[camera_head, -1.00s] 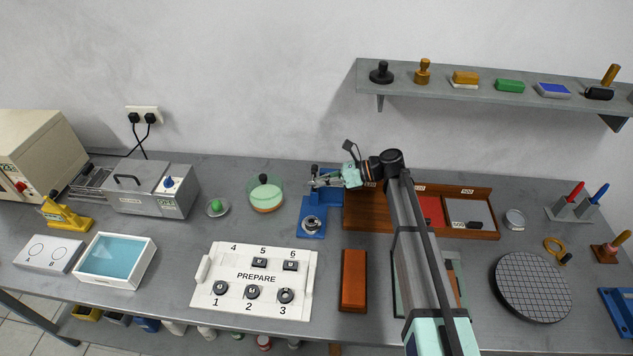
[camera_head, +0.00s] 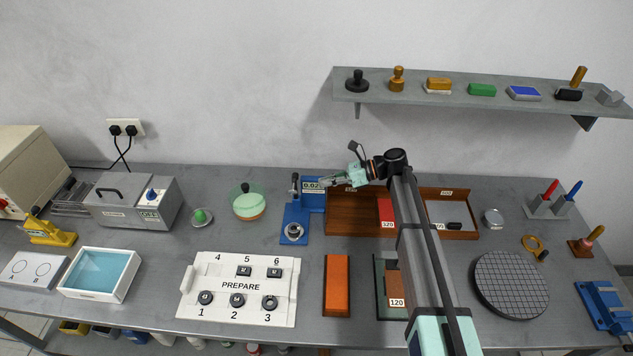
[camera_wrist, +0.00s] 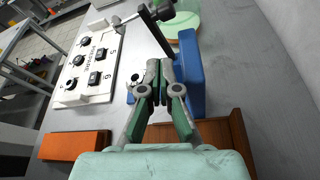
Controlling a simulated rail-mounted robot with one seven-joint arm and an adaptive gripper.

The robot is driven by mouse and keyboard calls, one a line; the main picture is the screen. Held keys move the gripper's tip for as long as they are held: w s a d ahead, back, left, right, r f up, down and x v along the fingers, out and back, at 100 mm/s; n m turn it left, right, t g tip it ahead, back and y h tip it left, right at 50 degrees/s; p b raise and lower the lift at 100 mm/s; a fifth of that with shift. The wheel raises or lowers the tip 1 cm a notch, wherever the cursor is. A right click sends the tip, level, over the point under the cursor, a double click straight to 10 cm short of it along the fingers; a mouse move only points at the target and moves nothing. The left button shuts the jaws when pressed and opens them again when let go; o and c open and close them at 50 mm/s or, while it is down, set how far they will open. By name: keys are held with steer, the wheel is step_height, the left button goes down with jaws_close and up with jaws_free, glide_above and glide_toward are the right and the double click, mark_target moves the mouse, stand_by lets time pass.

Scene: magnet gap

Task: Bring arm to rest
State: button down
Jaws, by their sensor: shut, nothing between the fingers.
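My gripper (camera_head: 326,184) is shut and empty. It hangs over the bench beside the blue measuring stand (camera_head: 293,228), which has a small display reading about 0.02. In the head view its fingertips are just right of that display, partly in front of the stand's right side. In the wrist view my gripper (camera_wrist: 162,70) has its fingers closed together, with the blue stand (camera_wrist: 190,75) close beyond them. Whether they touch the stand cannot be told. My arm extends from the front of the bench up to the gripper.
Below and right of my gripper is a wooden tray (camera_head: 345,225) with red and grey pads. The white PREPARE board (camera_head: 213,275) and orange-brown block (camera_head: 338,287) lie in front. A green-lidded dish (camera_head: 248,203) stands left. A wall shelf (camera_head: 460,97) with stamps runs behind.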

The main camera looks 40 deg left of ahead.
steer(key=shift+w+d, duration=0.65)
steer(key=shift+w, duration=0.1)
